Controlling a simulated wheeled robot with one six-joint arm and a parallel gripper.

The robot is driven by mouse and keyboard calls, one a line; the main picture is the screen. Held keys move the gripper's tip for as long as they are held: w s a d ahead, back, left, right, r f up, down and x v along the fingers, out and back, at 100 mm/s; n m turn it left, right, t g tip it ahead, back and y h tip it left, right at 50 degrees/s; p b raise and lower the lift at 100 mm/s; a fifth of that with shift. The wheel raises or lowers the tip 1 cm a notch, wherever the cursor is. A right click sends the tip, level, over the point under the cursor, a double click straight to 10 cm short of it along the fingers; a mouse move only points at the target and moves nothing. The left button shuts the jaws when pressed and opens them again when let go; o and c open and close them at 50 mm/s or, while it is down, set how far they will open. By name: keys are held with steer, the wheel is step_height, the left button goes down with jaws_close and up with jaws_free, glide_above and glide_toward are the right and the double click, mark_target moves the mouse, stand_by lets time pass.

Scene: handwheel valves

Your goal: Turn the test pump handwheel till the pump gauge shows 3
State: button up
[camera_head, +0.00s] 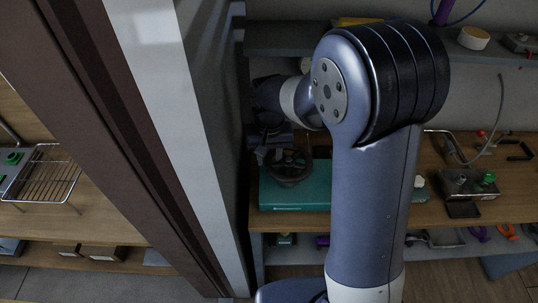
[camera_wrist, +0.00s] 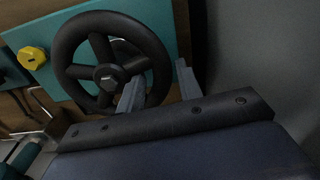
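The black spoked handwheel (camera_wrist: 68,42) is mounted on a teal panel (camera_wrist: 160,12) in the wrist view. In the head view, the dark handwheel (camera_head: 289,176) shows at the teal unit (camera_head: 300,197), partly behind my gripper. My gripper (camera_wrist: 158,76) is at the wheel's right side. One grey finger reaches inside the rim near the hub, and the other is outside the rim. The fingers stand apart with the rim between them, and gaps appear to show on both sides. No gauge face or reading can be made out.
A yellow knob (camera_wrist: 33,57) is left of the wheel. A grey partition (camera_head: 210,130) stands close to the left of the teal unit. A shelf (camera_head: 280,40) runs above the wooden bench. A metal box with green knobs (camera_head: 470,184) sits to the right.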

step_height(320, 180, up, 3)
steer(key=shift+f+p, duration=0.1)
steer(key=shift+p, duration=0.9)
step_height(320, 180, up, 2)
steer(key=shift+r, duration=1.05)
step_height(320, 180, up, 11)
steer(key=b, duration=0.1)
steer(key=shift+f, duration=0.1)
step_height(320, 180, down, 15)
steer(key=shift+f, duration=0.1)
steer(key=shift+p, duration=0.3)
